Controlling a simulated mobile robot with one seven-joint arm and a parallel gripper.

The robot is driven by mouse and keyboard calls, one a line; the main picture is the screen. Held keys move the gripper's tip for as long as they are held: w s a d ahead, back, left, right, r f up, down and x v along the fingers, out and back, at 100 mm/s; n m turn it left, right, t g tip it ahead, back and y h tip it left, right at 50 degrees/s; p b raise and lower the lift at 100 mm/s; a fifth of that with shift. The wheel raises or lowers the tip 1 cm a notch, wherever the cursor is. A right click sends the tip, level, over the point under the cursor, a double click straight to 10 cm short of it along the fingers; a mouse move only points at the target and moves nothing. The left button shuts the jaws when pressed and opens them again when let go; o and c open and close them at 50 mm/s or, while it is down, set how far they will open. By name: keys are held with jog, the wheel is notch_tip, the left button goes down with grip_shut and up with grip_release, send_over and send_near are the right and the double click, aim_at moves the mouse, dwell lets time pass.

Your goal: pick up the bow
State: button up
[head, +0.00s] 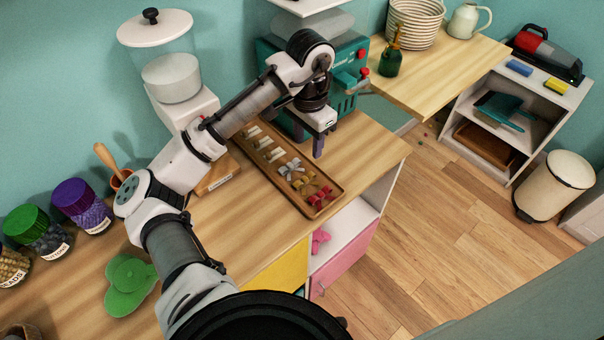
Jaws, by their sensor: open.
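Several small bows lie in rows in a long wooden tray (318,168) on the counter. A silver bow (291,169), a gold bow (304,184) and a red bow (321,198) are toward its near end, with pale pieces farther back. A pink bow-shaped piece (320,240) sits on the open shelf below the counter. Which bow the task means, I cannot tell. My gripper (314,147) points down above the counter, just right of the tray's far half. It is open, with nothing seen between its fingers, and is apart from the bows. My arm hides part of the counter.
A teal machine (345,95) stands close behind my gripper. A white-lidded dispenser (172,75) is behind my arm. Labelled jars (83,207) and a green dish (130,285) are at the left. The counter right of the tray is clear, ending at its edge (385,172).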

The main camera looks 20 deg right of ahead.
send_over(307, 176)
notch_tip(307, 176, down, 6)
jog(key=shift+d+f, duration=0.1)
jog(key=shift+f+p, duration=1.25)
jog(key=shift+f, duration=1.45)
jog(key=shift+c, duration=0.3)
jog(key=c, duration=0.7)
